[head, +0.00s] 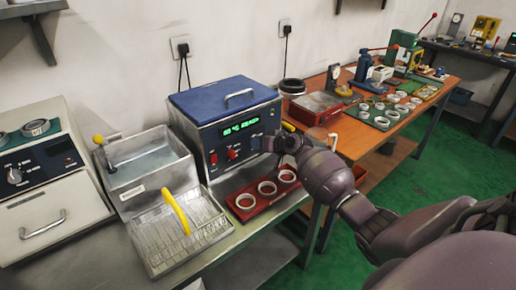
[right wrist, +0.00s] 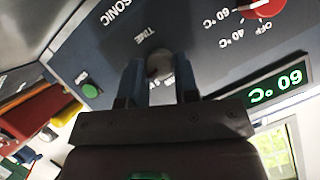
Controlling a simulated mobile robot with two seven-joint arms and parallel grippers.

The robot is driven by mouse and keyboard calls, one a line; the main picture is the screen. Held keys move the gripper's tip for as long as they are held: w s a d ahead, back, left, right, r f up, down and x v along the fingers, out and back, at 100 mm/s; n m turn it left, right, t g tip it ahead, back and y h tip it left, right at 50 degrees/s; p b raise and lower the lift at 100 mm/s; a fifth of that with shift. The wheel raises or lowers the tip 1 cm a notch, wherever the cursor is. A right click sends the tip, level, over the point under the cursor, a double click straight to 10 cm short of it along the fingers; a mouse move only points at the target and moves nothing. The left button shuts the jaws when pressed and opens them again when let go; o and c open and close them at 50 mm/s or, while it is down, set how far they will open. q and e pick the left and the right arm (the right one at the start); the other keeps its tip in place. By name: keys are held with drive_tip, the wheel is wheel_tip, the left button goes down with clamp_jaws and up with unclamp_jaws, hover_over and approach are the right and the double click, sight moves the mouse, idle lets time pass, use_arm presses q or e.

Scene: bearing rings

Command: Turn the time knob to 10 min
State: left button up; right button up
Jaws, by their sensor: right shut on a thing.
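The ultrasonic cleaner (head: 228,113) with a blue lid stands on the bench in the head view. Its grey time knob (right wrist: 160,66) sits on the dark front panel in the right wrist view, under the word TIME. My right gripper (head: 272,145) is at the right part of this panel. In the right wrist view my right gripper (right wrist: 159,76) has a finger on each side of the time knob and is shut on it. The fingers hide part of the knob and its scale, so its setting cannot be read. My left gripper is not in view.
The red temperature knob (right wrist: 264,8), a lit green display (right wrist: 277,82) reading 60 °C and a green button (right wrist: 91,90) are near the gripper. A red tray (head: 241,211) with three rings lies below. A wire basket (head: 160,249) and steel basin (head: 126,191) stand left.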

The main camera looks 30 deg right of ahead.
drive_tip(key=shift+d+f+m+y+b, duration=0.1)
drive_tip(key=shift+f+m+y+b, duration=0.15)
drive_tip(key=shift+m+y+b, duration=0.6)
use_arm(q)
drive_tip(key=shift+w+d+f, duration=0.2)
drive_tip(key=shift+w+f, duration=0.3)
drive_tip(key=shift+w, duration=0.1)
use_arm(e)
drive_tip(key=shift+m, duration=0.25)
drive_tip(key=shift+r, duration=0.1)
use_arm(q)
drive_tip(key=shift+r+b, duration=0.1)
drive_tip(key=shift+b, duration=0.2)
use_arm(e)
drive_tip(key=shift+r+y, duration=0.1)
drive_tip(key=shift+y, duration=0.15)
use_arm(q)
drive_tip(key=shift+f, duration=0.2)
use_arm(e)
drive_tip(key=o, duration=0.9)
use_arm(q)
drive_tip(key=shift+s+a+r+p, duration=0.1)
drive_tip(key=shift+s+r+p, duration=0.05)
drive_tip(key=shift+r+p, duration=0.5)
use_arm(e)
drive_tip(key=shift+v, duration=5.45)
